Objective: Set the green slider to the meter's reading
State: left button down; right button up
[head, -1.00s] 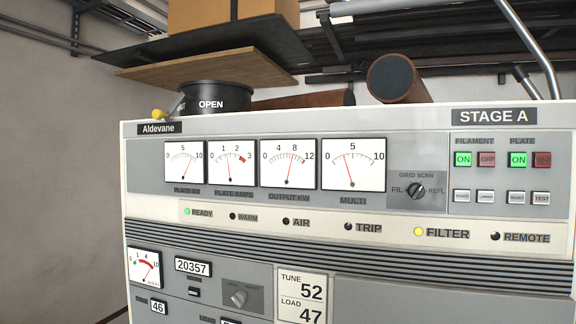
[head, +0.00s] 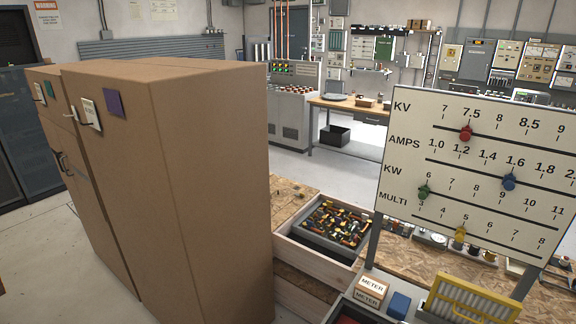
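A white slider board (head: 400,115) stands at the right on dark posts. It has rows marked KV, AMPS, KW and MULTI. The green slider (head: 424,191) is on the KW row, at the left end by the 6 mark. The red slider (head: 465,133) is on the KV row near 7.5. The blue slider (head: 509,181) is on the AMPS row near 1.6. The yellow slider (head: 460,233) is on the MULTI row near 5. The meter panel does not show in the present view. Neither gripper is in view.
Tall brown cabinets (head: 210,190) fill the left. A tray of small parts (head: 318,243) and a box labelled METER (head: 371,287) lie near the board. A yellow-framed filter (head: 470,300) is below it. A wooden workbench (head: 350,108) stands behind, with open floor before it.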

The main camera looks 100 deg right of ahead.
aim_at(424, 190)
jog(key=z, duration=4.8)
